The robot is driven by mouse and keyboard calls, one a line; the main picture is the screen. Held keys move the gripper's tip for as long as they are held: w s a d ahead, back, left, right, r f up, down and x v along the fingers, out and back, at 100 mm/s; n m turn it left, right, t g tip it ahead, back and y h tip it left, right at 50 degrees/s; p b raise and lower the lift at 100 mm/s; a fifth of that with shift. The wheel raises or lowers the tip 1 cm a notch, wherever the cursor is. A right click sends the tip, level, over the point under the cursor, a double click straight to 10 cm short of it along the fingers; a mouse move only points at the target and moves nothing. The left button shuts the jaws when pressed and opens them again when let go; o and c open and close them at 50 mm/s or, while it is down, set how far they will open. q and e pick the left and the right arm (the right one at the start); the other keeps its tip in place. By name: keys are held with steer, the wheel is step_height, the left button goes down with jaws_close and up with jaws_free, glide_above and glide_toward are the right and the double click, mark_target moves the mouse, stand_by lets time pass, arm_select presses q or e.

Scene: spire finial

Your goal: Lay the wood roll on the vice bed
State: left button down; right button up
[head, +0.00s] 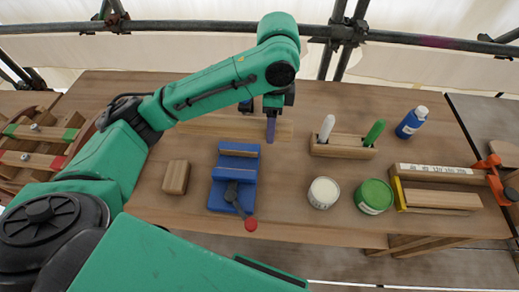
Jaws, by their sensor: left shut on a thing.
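A long pale wood piece (215,126), which I take to be the wood roll, extends left to right behind the vice. My left gripper (271,136) points down over its right part, and the narrow purple-blue fingers cross in front of the wood. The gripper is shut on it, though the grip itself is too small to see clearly. The blue vice (221,190) stands on the table just in front, with a wooden strip at its back, a dark handle and a red knob facing me. My right gripper is out of view.
A small wood block (176,177) stands left of the vice. To the right are a white tin (323,192), a green tin (374,196), a wooden marker holder (342,147), a blue bottle (411,123) and a wooden measuring fixture (437,172) with an orange clamp.

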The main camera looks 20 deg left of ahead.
arm_select(q)
steer(key=f, duration=1)
steer(key=s+f, duration=0.1)
steer(key=f, duration=0.4)
steer(key=shift+a+f+p, duration=0.2)
steer(key=shift+f+p, duration=0.05)
steer(key=shift+p, duration=0.05)
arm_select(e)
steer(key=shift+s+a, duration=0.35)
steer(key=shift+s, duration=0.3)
arm_select(q)
steer(key=shift+c, duration=1)
jaws_free()
steer(key=shift+f, duration=0.15)
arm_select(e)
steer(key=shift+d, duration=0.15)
